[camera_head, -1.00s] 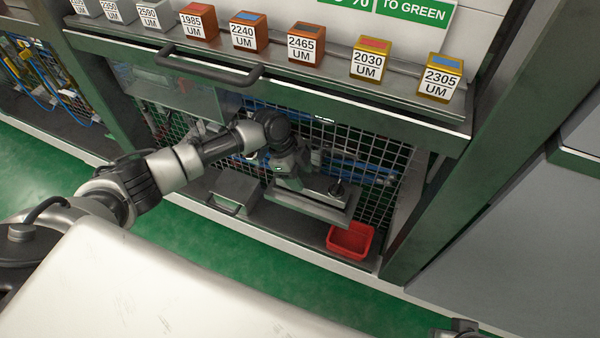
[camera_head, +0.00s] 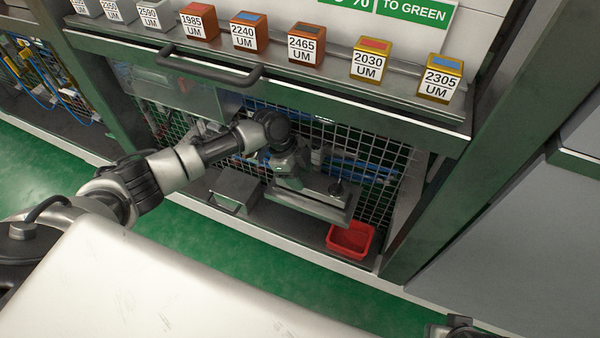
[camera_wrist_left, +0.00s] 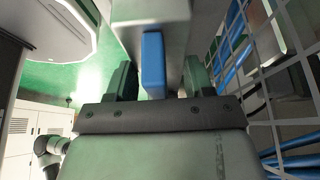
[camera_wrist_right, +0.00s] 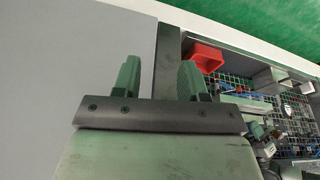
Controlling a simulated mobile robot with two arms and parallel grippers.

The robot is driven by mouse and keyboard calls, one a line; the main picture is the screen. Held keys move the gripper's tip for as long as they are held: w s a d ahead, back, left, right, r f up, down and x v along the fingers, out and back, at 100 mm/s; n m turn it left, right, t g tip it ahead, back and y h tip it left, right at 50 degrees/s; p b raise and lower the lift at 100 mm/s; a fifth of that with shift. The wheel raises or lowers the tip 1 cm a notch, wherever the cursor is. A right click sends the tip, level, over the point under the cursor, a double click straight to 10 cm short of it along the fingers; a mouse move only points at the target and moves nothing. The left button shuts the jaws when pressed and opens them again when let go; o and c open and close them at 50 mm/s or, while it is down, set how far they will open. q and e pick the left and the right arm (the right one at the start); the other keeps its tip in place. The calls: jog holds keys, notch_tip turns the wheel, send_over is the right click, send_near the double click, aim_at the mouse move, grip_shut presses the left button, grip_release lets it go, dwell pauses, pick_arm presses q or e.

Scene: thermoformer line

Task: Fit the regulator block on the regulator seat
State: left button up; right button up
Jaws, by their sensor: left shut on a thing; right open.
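My left gripper (camera_head: 290,165) reaches down into the open bay under the shelf. In the left wrist view its fingers (camera_wrist_left: 158,80) are shut on a pale grey block with a blue part (camera_wrist_left: 153,62), apparently the regulator block. In the head view the gripper mostly hides the block. A grey metal platform (camera_head: 312,205) with a black knob lies just below the gripper. I cannot tell whether the block touches it, or make out the regulator seat clearly. My right gripper (camera_wrist_right: 160,80) is open and empty, beside the bay's right-hand side.
A red bin (camera_head: 350,240) stands on the bay floor, right of the platform. A grey box (camera_head: 234,189) sits to the left. Wire mesh (camera_head: 375,165) with blue lines closes the back. Above, a shelf edge with a handle (camera_head: 210,70) carries several labelled blocks.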

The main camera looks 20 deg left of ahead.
jog(key=shift+d+f, duration=0.15)
jog(key=shift+f, duration=0.4)
jog(key=shift+r, duration=0.1)
pick_arm(q)
jog(key=shift+r, duration=0.1)
pick_arm(e)
jog(key=shift+a+f, duration=0.2)
jog(key=shift+f, duration=0.45)
pick_arm(q)
jog(key=shift+p, duration=0.3)
pick_arm(e)
jog(key=shift+w+d+r, duration=0.1)
jog(key=shift+w+d, duration=0.05)
